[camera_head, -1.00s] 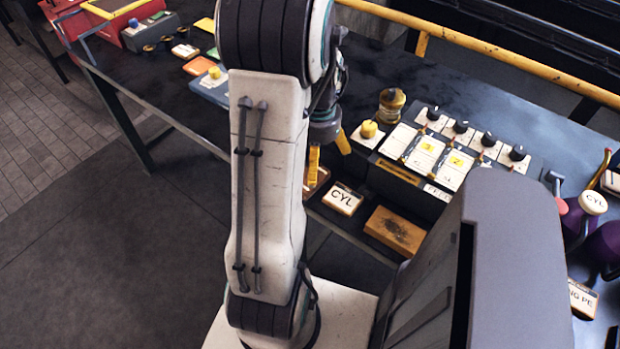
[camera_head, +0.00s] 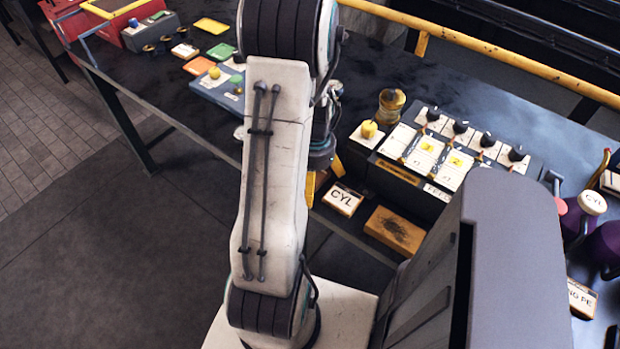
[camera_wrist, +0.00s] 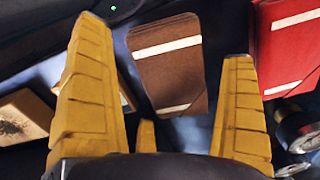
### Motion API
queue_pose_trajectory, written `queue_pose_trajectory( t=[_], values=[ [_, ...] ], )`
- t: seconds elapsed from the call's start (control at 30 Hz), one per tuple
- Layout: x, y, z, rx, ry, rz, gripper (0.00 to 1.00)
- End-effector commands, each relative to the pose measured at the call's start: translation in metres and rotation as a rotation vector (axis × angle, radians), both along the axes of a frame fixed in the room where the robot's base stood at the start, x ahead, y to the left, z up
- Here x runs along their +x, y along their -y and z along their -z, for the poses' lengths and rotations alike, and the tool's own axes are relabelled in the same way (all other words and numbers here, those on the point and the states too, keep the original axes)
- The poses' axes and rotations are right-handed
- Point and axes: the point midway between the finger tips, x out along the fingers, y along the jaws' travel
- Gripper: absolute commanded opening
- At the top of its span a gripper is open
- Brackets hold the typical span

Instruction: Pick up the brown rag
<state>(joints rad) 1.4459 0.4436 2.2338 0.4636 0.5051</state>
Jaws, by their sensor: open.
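The brown rag (camera_wrist: 172,65) is a folded, flat bundle with two white bands, seen in the middle of the wrist view. My gripper (camera_wrist: 162,42) is open and empty, with one yellow finger to the left of the rag and one to the right in that view. I see no finger touching the rag. In the head view, my gripper (camera_head: 324,177) hangs over the front part of the bench, and my arm hides most of what lies under it; I cannot make out the rag clearly there.
A red folded cloth with white bands (camera_wrist: 288,42) lies right of the rag. A CYL card (camera_head: 342,199) and a wooden block with a dark-stained top (camera_head: 394,231) sit near the gripper. A control panel with knobs (camera_head: 440,150) and a brass jar (camera_head: 391,104) stand behind.

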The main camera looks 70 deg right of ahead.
Motion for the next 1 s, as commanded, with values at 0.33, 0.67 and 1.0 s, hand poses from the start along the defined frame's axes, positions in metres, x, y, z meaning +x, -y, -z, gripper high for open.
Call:
queue_pose_trajectory(
  t=[0.33,0.67,1.0],
  values=[
    [0.0000,-0.0001,-0.0003,0.000,0.000,0.000,0.75],
    [0.0000,0.0000,-0.0004,0.000,0.000,0.000,0.47],
    [0.0001,0.0003,-0.0042,-0.001,0.000,0.000,0.47]
  ],
)
